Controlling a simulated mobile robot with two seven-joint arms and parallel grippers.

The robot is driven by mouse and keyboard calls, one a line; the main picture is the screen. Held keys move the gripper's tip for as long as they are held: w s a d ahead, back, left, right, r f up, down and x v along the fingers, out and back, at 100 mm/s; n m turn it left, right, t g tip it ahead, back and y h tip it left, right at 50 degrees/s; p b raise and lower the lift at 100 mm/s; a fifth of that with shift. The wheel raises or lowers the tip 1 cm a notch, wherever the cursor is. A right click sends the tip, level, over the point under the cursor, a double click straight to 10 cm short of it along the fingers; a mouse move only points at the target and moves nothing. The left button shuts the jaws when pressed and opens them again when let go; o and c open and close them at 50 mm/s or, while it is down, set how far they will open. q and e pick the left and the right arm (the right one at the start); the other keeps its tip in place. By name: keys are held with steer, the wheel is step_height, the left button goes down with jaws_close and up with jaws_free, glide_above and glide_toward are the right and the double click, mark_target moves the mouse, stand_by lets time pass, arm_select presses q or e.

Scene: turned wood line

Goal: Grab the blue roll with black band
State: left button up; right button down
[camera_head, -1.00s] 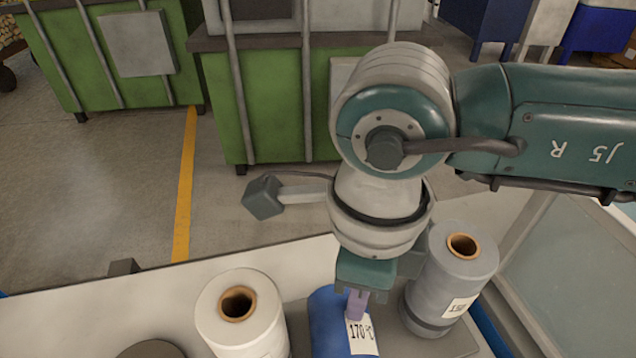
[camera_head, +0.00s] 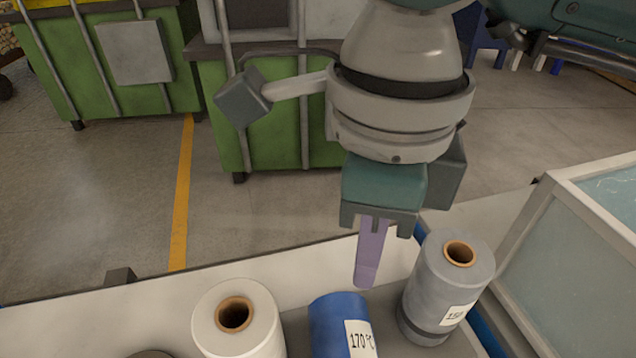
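The blue roll (camera_head: 336,322) stands at the bottom edge of the head view, with a white label reading 170 °C on its front right. Its lower part is cut off by the picture, and I see no black band on the part that shows. My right gripper (camera_head: 366,278) points down, its purple finger ending just above and behind the blue roll's top right in the picture. Only one finger shows clearly, so I cannot tell the gap. The roll is not seen in its grasp. My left gripper is not in view.
A white roll (camera_head: 236,322) stands left of the blue roll. A grey roll (camera_head: 450,280) with a dark lower band stands close on the right. A glass-sided case (camera_head: 580,240) is at the far right. Green cabinets (camera_head: 265,115) stand beyond the table.

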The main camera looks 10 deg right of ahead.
step_height(320, 180, up, 11)
steer(key=shift+r+b, duration=0.15)
steer(key=shift+b, duration=0.2)
steer(key=shift+c, duration=1.6)
jaws_free()
steer(key=shift+r, duration=0.1)
